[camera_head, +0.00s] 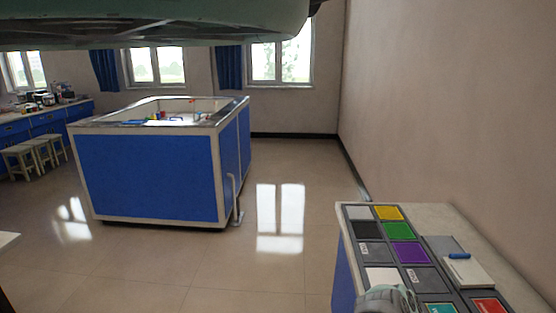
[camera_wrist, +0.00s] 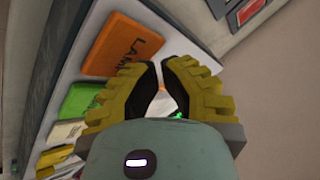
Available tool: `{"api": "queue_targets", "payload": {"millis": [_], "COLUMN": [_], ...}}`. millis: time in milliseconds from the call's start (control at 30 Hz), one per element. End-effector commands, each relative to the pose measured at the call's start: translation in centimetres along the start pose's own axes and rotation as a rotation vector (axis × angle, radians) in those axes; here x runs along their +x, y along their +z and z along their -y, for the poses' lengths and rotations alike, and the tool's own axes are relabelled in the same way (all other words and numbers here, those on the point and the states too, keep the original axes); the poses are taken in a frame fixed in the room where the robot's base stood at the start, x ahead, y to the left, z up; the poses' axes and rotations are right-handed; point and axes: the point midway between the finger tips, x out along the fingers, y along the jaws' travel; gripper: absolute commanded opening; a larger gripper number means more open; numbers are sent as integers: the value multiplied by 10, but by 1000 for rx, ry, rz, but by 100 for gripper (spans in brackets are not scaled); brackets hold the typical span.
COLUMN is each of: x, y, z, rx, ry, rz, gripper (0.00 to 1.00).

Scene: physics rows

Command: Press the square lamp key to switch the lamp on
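In the wrist view, an orange square key (camera_wrist: 122,46) with black lettering that reads "LAMP" lies on a pale panel, upper left of my fingers. My left finger covers its lower right corner in the picture, and I cannot tell whether they touch. My gripper (camera_wrist: 160,64) has yellow ridged fingers whose tips are drawn together with a narrow gap, and no held object shows. In the head view, a grey-green part of my arm covers the near end of the key bench, and the orange key does not show there. No lamp is identifiable.
In the wrist view, a green block (camera_wrist: 80,100) lies below the orange key, with a red-framed tile (camera_wrist: 250,10) at the top. In the head view, the bench holds yellow (camera_head: 388,212), green (camera_head: 398,231), purple (camera_head: 410,253) and red (camera_head: 490,306) tiles, beside a white notepad (camera_head: 468,272).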

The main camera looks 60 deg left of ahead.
Motion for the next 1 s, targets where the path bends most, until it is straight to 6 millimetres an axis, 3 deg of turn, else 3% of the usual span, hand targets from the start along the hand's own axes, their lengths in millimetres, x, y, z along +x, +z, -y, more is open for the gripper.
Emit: {"api": "queue_targets", "payload": {"millis": [567,1000], "x": [-11,-43], "y": [-7,-25], "z": [6,24], "rx": [2,2], "ry": [1,0], "rz": [-1,-2], "gripper": [0,0]}}
